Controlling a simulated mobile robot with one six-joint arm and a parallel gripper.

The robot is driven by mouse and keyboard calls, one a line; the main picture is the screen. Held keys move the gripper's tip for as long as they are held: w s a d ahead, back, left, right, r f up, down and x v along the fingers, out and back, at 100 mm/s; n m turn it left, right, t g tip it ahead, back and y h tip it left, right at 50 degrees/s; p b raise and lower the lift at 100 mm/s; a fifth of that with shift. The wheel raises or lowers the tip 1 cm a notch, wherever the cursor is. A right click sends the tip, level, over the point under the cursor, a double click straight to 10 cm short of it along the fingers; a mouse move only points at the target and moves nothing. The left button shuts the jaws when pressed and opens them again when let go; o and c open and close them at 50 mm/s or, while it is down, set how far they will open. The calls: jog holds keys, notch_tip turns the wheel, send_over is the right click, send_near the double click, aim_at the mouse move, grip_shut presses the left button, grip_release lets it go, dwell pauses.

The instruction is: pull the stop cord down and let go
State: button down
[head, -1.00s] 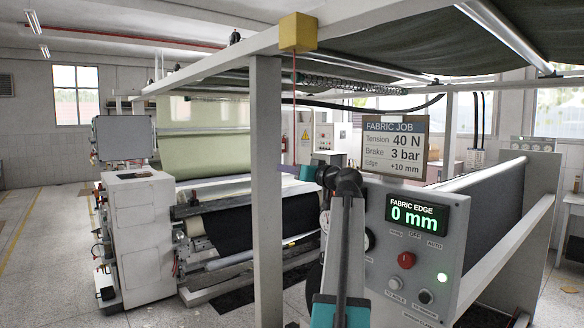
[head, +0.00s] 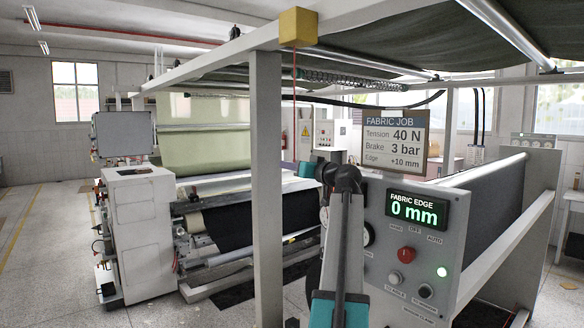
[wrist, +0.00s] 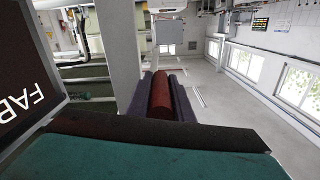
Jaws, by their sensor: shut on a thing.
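The stop cord (head: 295,105) is a thin red line. In the head view my gripper is at the lower part of the cord, beside the post, and the handle is too small to make out there.
The grey post (head: 266,200) stands close to my gripper. A control panel (head: 415,250) with a green "0 mm" display stands at the right, below a fabric job sign (head: 393,142). A fabric machine (head: 140,230) stands at the left. Open floor lies at the far left.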

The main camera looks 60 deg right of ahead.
jog(key=shift+f+b, duration=1.55)
jog(key=shift+f, duration=0.3)
jog(key=c, duration=1.6)
grip_release()
jog(key=shift+o, duration=0.2)
jog(key=shift+s, duration=0.2)
jog(key=b+v, duration=0.4)
jog(key=v, duration=0.9)
jog(key=shift+s+a, duration=0.2)
jog(key=shift+w+r, duration=0.1)
